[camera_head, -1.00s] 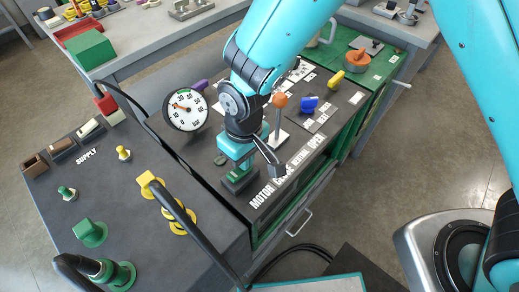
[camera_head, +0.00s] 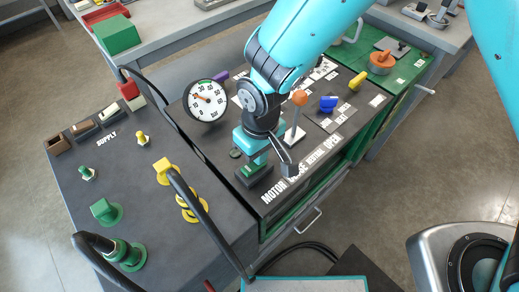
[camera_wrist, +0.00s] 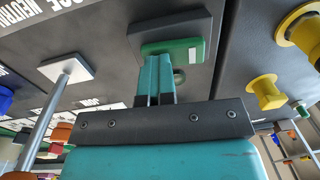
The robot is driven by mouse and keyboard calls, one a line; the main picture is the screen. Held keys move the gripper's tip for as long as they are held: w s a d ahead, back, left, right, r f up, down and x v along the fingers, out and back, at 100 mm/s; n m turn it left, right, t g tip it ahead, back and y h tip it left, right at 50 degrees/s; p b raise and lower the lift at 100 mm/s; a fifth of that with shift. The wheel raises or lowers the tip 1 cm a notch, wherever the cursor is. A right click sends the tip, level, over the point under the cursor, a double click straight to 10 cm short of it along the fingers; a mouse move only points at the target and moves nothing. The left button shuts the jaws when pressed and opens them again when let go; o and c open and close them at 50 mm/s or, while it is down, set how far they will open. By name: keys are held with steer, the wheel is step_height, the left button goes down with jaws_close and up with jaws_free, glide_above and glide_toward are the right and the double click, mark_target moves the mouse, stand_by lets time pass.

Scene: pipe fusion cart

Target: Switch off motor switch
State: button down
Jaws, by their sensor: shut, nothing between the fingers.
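The motor switch is a green rocker (camera_head: 250,171) on a black square base, beside the "MOTOR" lettering on the dark cart top. In the wrist view the green rocker (camera_wrist: 190,47) has a white mark at its right end and sits on its dark plate (camera_wrist: 145,33). My gripper (camera_head: 256,158) is over the switch, pointing down. In the wrist view the closed teal fingers (camera_wrist: 154,72) hold nothing, and their tips are at the rocker's near edge, overlapping its left part. I cannot tell whether they touch it.
An orange-knobbed lever (camera_head: 298,115) stands close right of my gripper. A dial gauge (camera_head: 207,101) stands to its left. A blue knob (camera_head: 328,103) and yellow knob (camera_head: 357,81) are farther right. A yellow valve (camera_head: 165,170) and black hose (camera_head: 198,212) are at the left.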

steer(key=r+p, duration=0.2)
steer(key=r, duration=0.1)
steer(key=r+p, duration=0.2)
steer(key=shift+w+d, duration=0.2)
steer(key=shift+d, duration=0.05)
steer(key=s+d+r+y+b, duration=0.1)
steer(key=d+r, duration=0.3)
steer(key=r, duration=0.4)
steer(key=d+r+y+b, duration=0.1)
steer(key=d+r, duration=0.3)
steer(key=r, duration=0.4)
steer(key=s+d+r+m+y, duration=0.1)
steer(key=s+d+r, duration=0.4)
steer(key=s+d, duration=0.2)
steer(key=shift+s+r+y, duration=0.25)
steer(key=shift+s+y, duration=0.05)
steer(key=shift+s, duration=0.85)
